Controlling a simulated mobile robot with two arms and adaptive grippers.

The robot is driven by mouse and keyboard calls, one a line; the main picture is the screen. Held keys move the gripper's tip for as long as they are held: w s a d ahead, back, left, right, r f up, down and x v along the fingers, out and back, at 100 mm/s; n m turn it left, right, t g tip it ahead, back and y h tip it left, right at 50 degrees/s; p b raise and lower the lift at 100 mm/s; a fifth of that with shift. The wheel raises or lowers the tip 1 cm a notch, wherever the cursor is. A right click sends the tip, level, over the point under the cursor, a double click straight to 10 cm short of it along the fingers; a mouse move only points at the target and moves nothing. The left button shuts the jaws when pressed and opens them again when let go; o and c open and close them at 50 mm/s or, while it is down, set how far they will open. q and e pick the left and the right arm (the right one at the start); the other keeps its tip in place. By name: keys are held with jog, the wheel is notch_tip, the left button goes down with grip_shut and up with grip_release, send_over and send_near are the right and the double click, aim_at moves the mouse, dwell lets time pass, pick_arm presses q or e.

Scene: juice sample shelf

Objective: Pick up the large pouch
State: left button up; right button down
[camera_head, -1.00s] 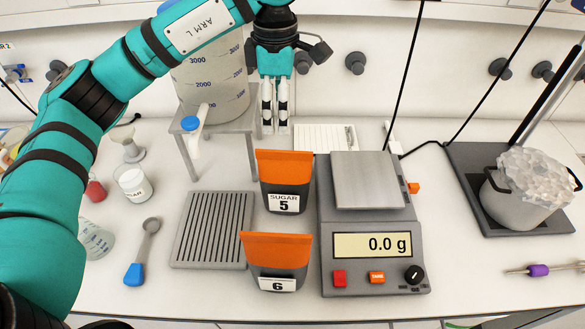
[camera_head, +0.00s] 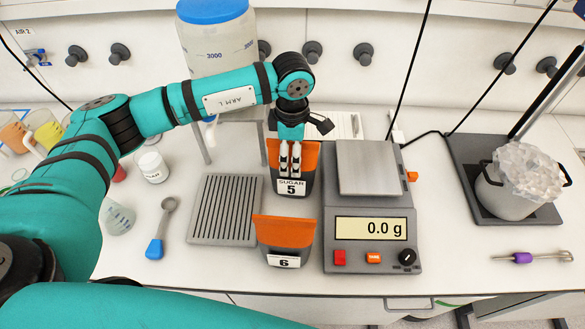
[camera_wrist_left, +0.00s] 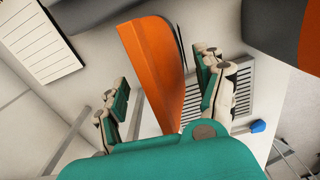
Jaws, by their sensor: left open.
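A dark pouch with an orange top and a label reading SUGAR 5 (camera_head: 292,187) stands left of the scale. A similar pouch labelled 6 (camera_head: 284,234) stands nearer the front edge; which is larger is hard to tell. My left gripper (camera_head: 289,160) is open, with its fingers pointing down at pouch 5 and hiding part of its orange top. In the left wrist view, the orange top of pouch 5 (camera_wrist_left: 152,65) lies between the spread fingers. A dark and orange piece, apparently pouch 6 (camera_wrist_left: 275,28), shows at the upper right. My right gripper is not in view.
A scale (camera_head: 368,225) reading 0.0 g stands close right of the pouches. A grey slatted board (camera_head: 225,208) and a blue-ended spoon (camera_head: 162,230) lie to the left. A large container (camera_head: 216,50) is behind. A pot (camera_head: 508,195) stands far right.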

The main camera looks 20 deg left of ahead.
pick_arm(q)
jog(key=shift+f, duration=1.25)
grip_shut()
jog(key=shift+d+r, duration=0.1)
